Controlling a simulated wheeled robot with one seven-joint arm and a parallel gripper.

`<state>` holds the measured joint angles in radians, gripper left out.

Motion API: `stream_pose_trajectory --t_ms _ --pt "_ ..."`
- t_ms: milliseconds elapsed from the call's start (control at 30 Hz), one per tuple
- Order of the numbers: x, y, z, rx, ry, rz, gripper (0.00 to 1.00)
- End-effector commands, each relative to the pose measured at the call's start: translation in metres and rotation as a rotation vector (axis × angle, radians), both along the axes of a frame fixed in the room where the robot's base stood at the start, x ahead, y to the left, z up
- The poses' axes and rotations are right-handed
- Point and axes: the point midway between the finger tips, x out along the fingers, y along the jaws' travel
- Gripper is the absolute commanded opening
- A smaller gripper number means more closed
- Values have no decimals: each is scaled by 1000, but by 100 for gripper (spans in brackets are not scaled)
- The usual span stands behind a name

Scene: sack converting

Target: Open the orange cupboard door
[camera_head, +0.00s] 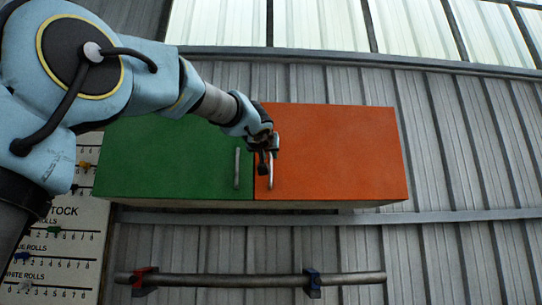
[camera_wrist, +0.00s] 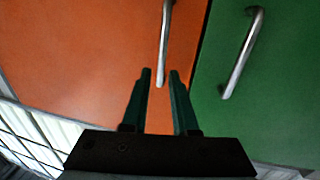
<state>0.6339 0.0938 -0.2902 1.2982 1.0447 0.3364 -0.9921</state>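The orange cupboard door (camera_head: 340,150) is the right-hand door of a wall cupboard and looks closed. Its vertical metal handle (camera_head: 270,170) is near the door's left edge. My gripper (camera_head: 267,160) is at the upper part of this handle in the head view. In the wrist view, the orange door (camera_wrist: 80,50) fills the left and its handle (camera_wrist: 165,45) comes down towards the gap between my fingertips (camera_wrist: 160,76). The two fingers are apart, with the handle's end near their tips. Nothing is seen clamped between them.
The green door (camera_head: 170,160) with its own handle (camera_head: 237,168) adjoins on the left; it also shows in the wrist view (camera_wrist: 270,100). A metal rail (camera_head: 220,280) with red and blue brackets runs below the cupboard. A stock board (camera_head: 55,250) hangs at lower left.

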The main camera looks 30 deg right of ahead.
Motion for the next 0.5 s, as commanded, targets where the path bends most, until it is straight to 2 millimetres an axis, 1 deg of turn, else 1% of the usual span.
stream_pose_trajectory --t_ms 33,200,333,500 --pt "9 -6 4 2 1 0 27" --pt "30 -21 3 1 2 1 27" --pt "39 -28 2 1 0 1 27" --pt "43 -31 0 1 1 1 27"
